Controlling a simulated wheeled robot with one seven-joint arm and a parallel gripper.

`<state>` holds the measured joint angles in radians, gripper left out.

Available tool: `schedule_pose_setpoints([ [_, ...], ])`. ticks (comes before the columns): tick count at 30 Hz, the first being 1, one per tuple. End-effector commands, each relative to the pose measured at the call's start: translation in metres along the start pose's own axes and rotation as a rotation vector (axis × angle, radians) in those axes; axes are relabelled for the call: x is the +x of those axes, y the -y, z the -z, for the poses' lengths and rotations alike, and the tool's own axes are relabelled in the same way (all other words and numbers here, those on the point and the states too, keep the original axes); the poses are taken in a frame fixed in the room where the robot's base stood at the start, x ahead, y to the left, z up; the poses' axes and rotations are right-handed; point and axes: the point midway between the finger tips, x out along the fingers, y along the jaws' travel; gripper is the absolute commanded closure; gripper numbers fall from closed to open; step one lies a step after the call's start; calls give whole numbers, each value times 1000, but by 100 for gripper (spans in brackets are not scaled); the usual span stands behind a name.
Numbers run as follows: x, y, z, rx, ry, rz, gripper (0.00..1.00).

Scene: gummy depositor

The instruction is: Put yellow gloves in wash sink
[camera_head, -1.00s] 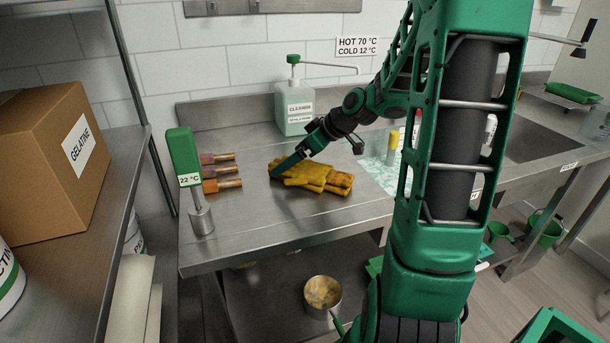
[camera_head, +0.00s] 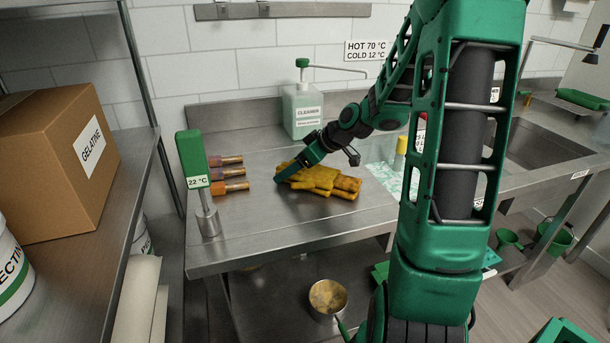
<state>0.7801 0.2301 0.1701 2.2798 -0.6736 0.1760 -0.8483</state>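The yellow gloves (camera_head: 330,182) lie in a pile on the steel counter, left of my arm.
A cleaner bottle (camera_head: 302,110) stands behind. A yellow-capped container (camera_head: 401,150) is on a patterned mat (camera_head: 385,178) to the right. A pan (camera_head: 327,297) is below.

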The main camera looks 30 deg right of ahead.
Motion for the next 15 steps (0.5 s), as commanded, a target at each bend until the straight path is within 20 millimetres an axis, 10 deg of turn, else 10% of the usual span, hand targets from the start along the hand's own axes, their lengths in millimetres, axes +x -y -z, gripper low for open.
schedule_pose_setpoints([
  [15,-34,9,33,-5,-1,-1,51],
])
